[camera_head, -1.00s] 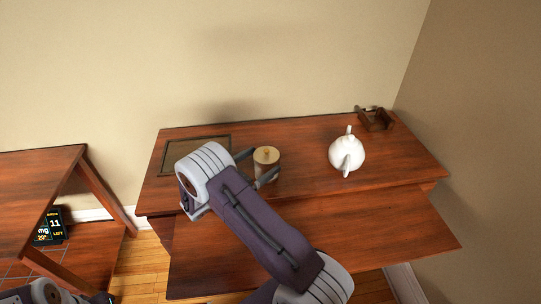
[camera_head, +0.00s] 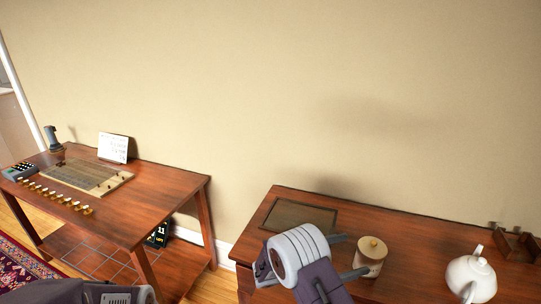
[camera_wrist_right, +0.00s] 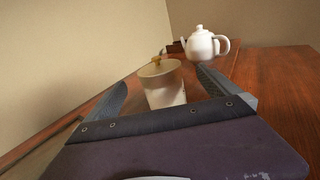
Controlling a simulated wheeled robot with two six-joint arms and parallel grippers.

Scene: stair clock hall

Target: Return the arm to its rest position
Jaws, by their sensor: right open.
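The canister stands upright on the table, just past the fingertips in the head view. In the right wrist view the canister (camera_wrist_right: 162,84) appears between the two spread fingers, and nothing is gripped. Part of my left arm (camera_head: 105,292) shows at the bottom left; its gripper is not visible.
A white teapot (camera_head: 471,278) and a dark wooden holder (camera_head: 517,244) stand right of the canister. A dark framed panel (camera_head: 299,215) lies at the table's left. The left table (camera_head: 155,193) carries a board (camera_head: 90,176), a white card (camera_head: 113,147) and several small pieces. A gap separates the tables.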

